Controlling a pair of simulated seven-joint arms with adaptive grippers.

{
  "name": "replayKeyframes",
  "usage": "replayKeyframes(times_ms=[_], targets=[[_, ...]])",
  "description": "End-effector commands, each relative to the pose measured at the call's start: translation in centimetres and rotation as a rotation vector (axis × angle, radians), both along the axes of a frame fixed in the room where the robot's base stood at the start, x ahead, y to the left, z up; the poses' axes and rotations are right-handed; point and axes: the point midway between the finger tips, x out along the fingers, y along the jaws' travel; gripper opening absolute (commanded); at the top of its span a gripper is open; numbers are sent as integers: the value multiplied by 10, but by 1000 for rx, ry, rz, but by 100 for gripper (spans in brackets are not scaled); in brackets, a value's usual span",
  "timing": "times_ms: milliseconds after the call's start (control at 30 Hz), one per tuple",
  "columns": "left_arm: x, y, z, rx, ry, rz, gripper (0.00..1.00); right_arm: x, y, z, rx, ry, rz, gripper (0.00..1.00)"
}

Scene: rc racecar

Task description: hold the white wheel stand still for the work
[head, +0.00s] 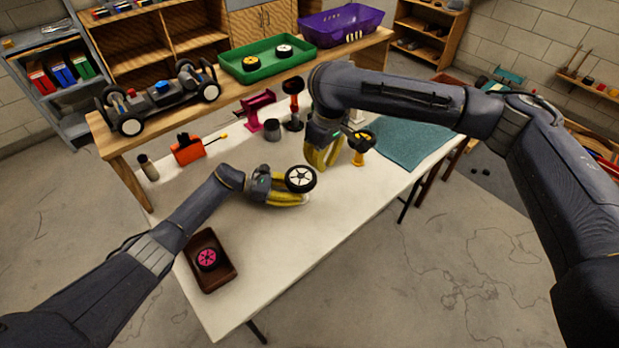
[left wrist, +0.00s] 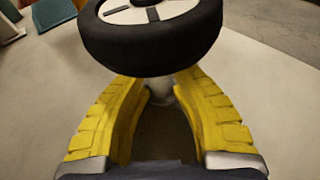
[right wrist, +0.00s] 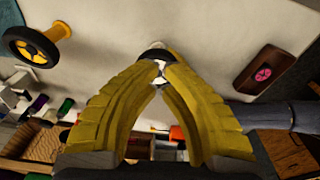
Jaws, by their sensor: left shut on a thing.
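The white wheel stand's post (left wrist: 188,92) shows in the left wrist view between the yellow fingers of my left gripper (left wrist: 165,88), which is shut on it. A black wheel with white spokes (head: 300,179) sits on top of the stand and hides much of it; the tyre also fills the top of the left wrist view (left wrist: 150,45). My right gripper (head: 322,165) points down just behind the wheel. In the right wrist view its fingertips (right wrist: 159,68) come close together, with a small black and white patch at them; whether they grip anything is unclear.
A yellow stand with a wheel (head: 361,142) is right of my right gripper. A brown tray (head: 222,277) with a pink-hubbed wheel lies front left.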

Motion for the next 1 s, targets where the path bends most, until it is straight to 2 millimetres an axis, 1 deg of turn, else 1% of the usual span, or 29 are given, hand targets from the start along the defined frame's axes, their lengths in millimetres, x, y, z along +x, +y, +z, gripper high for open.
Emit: replayKeyframes(times_ms=[100,300,767,800,1000], targets=[[0,0,0,1,0,0,0,0,-1,12,0,-3,0,0],[0,0,0,1,0,0,0,-1,-2,22,0,-1,0,0],[0,0,0,1,0,0,0,-2,-1,23,0,0,0,0],[0,0,0,1,0,0,29,-2,-1,23,0,0,0,0],[0,0,0,0,0,0,51,-2,-1,23,0,0,0,0]])
